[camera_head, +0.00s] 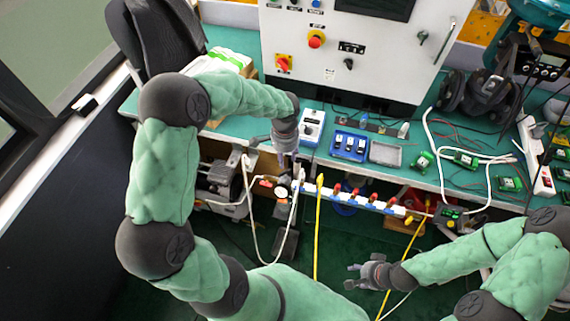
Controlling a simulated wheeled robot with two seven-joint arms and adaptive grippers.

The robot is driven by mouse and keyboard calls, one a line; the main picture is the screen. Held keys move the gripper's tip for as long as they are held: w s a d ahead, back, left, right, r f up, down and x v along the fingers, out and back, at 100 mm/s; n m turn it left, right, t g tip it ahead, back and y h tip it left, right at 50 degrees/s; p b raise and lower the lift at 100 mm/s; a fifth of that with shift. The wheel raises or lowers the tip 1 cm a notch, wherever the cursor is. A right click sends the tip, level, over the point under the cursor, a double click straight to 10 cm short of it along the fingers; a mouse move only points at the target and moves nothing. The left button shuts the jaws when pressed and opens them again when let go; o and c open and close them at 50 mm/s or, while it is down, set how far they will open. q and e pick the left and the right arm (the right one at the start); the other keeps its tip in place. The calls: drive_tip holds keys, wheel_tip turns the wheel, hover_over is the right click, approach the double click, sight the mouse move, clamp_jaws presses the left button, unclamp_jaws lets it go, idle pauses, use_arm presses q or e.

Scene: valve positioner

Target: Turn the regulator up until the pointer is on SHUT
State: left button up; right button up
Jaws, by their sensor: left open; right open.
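A small white box with a blue edge and a dark round knob, which looks like the regulator (312,127), sits at the front edge of the green bench. Its pointer and lettering are too small to read, so I cannot tell where the pointer stands. My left gripper (286,158) is open and empty, pointing down just left of and in front of the box, apart from the knob as far as I can see. My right gripper (351,276) is open and empty, low in front of the bench, well away from the box.
A white control cabinet (380,60) stands behind the box. A blue tray with switches (349,145) and a grey tray (385,153) lie to its right. A white manifold with red valves (360,199) runs below the bench edge. Cables and green boards cover the right side.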

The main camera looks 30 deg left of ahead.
use_arm(q)
wheel_tip(320, 180, up, 2)
drive_tip(key=shift+r, duration=0.1)
drive_tip(key=shift+s, duration=0.1)
idle(1.6)
